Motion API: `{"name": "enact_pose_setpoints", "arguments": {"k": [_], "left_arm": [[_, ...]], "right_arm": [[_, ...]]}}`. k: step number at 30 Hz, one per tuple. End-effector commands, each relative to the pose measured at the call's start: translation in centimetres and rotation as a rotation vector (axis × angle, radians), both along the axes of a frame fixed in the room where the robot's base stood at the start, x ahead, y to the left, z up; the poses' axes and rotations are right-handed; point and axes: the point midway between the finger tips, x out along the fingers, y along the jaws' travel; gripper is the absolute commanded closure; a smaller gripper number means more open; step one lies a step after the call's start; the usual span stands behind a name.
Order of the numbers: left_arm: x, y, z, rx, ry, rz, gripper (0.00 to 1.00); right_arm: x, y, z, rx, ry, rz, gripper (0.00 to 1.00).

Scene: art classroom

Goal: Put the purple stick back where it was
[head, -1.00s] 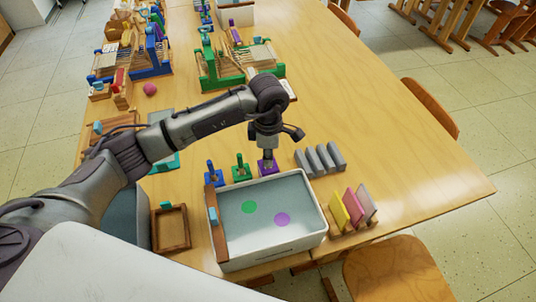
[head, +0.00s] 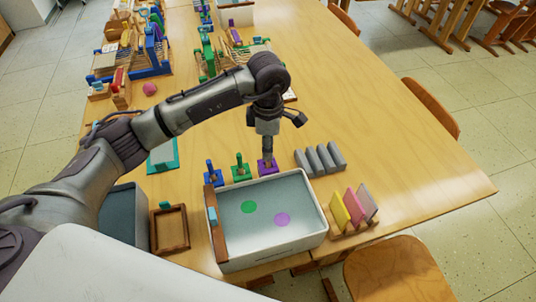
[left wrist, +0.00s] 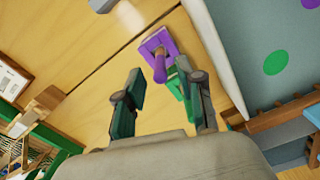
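The purple stand (head: 268,167) sits on the table behind the white tray, at the right end of a row with a blue stand (head: 213,175) and a green stand (head: 241,172). The purple stick (left wrist: 160,68) stands up out of the purple stand (left wrist: 157,41) in the left wrist view. My left gripper (head: 268,128) is just above it, pointing down. In the left wrist view its two fingers (left wrist: 162,100) are spread apart with nothing between them. The stick's upper part is hard to make out in the head view. My right gripper is not in view.
The white tray (head: 318,238) has green and purple dots on its floor. Several grey blocks (head: 320,159) and a rack of coloured panels (head: 354,206) stand to the right. A wooden frame (head: 169,229) lies left. The table's right side is clear.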

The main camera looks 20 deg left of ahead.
Motion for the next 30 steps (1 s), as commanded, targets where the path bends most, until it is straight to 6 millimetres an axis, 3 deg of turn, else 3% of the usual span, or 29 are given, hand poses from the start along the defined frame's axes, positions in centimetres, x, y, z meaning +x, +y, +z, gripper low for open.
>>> {"name": "enact_pose_setpoints", "arguments": {"k": [6, 12, 30], "left_arm": [[0.1, 0.0, 4.6, 0.000, -0.004, 0.000, 0.62], [0.0, 0.0, 7.0, 0.001, -0.001, -0.001, 0.62], [0.0, 0.0, 7.8, 0.001, 0.000, 0.000, 0.62]], "right_arm": [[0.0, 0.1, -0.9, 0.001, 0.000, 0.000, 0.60], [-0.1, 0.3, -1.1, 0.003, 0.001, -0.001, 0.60], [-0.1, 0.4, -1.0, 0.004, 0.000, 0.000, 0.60]]}}
